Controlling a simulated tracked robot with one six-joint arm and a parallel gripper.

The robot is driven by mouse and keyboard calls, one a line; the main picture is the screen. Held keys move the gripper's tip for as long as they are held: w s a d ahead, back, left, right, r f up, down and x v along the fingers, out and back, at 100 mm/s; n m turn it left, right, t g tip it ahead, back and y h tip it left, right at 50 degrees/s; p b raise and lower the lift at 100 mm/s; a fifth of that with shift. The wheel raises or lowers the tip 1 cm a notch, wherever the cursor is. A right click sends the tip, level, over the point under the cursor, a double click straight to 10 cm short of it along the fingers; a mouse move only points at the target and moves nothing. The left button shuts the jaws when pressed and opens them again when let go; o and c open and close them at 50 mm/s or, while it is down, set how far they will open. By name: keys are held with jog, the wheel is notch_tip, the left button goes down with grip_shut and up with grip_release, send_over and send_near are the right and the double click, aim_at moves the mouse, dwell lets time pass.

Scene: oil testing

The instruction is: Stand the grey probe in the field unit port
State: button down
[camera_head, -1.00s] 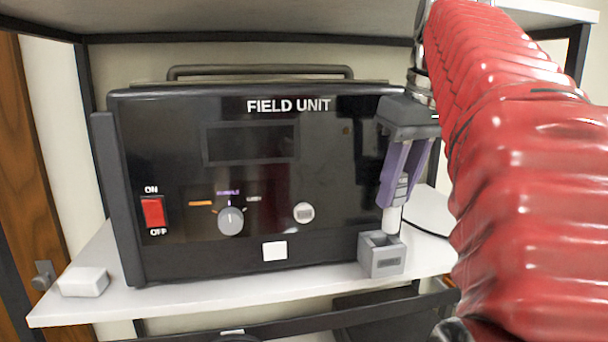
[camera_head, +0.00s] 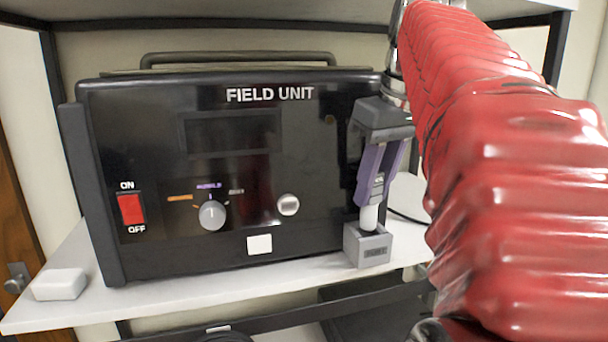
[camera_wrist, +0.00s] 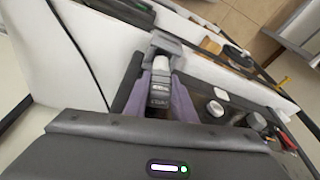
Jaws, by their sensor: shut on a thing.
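My gripper (camera_head: 372,193) has purple fingers and is shut on the grey probe (camera_head: 377,187), holding it nearly upright with its white lower end (camera_head: 369,217) down. The grey box-shaped field unit port (camera_head: 368,250) stands on the shelf at the unit's front right corner. The white end meets the port's open top; how deep it reaches is hidden. In the wrist view, the probe (camera_wrist: 159,92) lies between the purple fingers, in line with the port (camera_wrist: 166,42). The black field unit (camera_head: 230,170) stands to the left of my gripper.
The field unit's front has a red switch (camera_head: 131,209), a grey knob (camera_head: 212,215) and a round button (camera_head: 288,205). A small white block (camera_head: 60,284) lies on the white shelf (camera_head: 200,292) at left. A dark cable runs behind the port.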

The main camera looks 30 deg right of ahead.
aim_at(377, 200)
jog(key=shift+f, duration=1.8)
jog(key=shift+s, duration=0.15)
jog(key=shift+f, duration=0.55)
dwell(0.5)
jog(key=c, duration=1.8)
grip_release()
jog(key=shift+o, duration=0.2)
jog(key=v, duration=1.1)
